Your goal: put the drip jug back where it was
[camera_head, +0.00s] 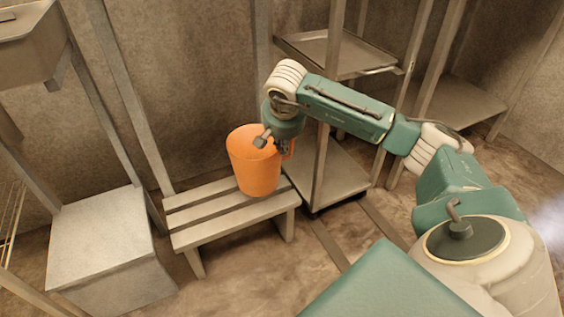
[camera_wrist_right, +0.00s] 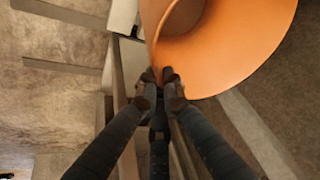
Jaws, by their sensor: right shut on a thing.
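The drip jug (camera_head: 253,165) is an orange, open-topped, tapering vessel, upright at the slatted bench (camera_head: 222,213). Its base overlaps the right part of the bench top; I cannot tell whether it rests there or hangs just above. My right gripper (camera_head: 284,146) is at the jug's right side, near its rim and handle, and is shut on it. In the right wrist view the two dark fingertips (camera_wrist_right: 160,76) meet at the edge of the orange jug (camera_wrist_right: 235,50), which fills the upper right. My left gripper is not in view.
A grey block (camera_head: 100,235) stands left of the bench. A wheeled rack with shelves (camera_head: 335,185) stands close on the bench's right, its upright near my right arm. A metal basin (camera_head: 30,45) is at the upper left. The bench's left part is clear.

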